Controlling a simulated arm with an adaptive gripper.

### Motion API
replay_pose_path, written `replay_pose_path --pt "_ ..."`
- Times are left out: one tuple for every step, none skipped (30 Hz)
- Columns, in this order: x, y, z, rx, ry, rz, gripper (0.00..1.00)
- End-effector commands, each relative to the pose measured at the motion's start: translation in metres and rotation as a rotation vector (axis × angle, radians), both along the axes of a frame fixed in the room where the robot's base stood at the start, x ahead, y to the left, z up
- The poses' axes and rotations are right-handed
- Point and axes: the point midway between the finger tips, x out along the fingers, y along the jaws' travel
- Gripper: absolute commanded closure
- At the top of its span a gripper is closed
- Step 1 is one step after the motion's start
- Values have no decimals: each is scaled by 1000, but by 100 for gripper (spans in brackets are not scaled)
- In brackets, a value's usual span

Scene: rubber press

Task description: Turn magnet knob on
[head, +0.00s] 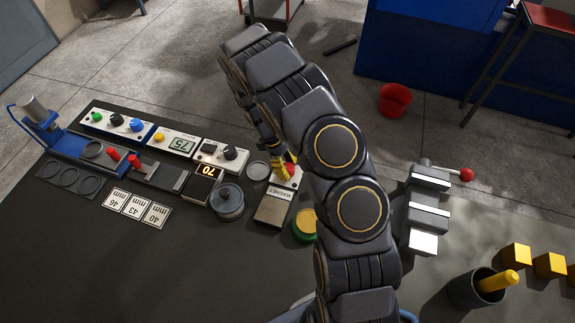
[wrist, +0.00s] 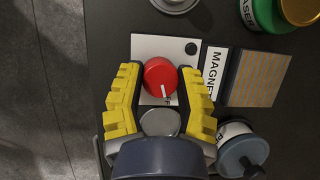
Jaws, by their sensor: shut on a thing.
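The magnet knob (wrist: 158,74) is red and round with a white pointer mark, on a white panel (wrist: 150,46) with a black dot. The pointer aims down toward a partly hidden label whose visible letters read "FF". My gripper (wrist: 160,80) has its yellow fingers shut on the knob, one on each side. In the head view my gripper (head: 283,169) is at the panel at the top of the MAGNET unit, and my arm hides part of it. The MAGNET label (wrist: 213,74) and a striped plate (wrist: 256,78) lie beside the panel.
A grey lidded pot (head: 228,202) and a lit display reading 70 (head: 202,185) stand left of the unit. A green and yellow round container (head: 304,225) is close on its right, partly behind my arm. A press-like device (head: 428,210) stands farther right.

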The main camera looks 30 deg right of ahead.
Motion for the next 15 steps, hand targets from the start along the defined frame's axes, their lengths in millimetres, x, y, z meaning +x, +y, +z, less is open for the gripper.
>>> replay_pose_path --pt "2 0 -1 3 -6 -43 98" --pt "2 0 -1 2 -6 -70 98" --pt "2 -1 -1 2 -7 -106 98" --pt "2 -1 -1 2 -8 -135 98" --pt "2 -1 -1 2 -8 -164 98" --pt "2 -1 -1 1 -8 -202 98" --pt "2 -1 -1 2 -8 -231 98" --pt "2 -1 -1 1 -7 -259 98" --pt "2 -1 -1 1 -7 -298 98" --pt "2 -1 -1 2 -7 -327 98" --pt "2 -1 -1 1 -7 -355 98" --pt "2 -2 -1 1 -8 -393 98" --pt "2 -2 -1 1 -8 -422 98" --pt "2 -2 -1 1 -8 -451 98" --pt "2 -2 -1 2 -9 -489 98"
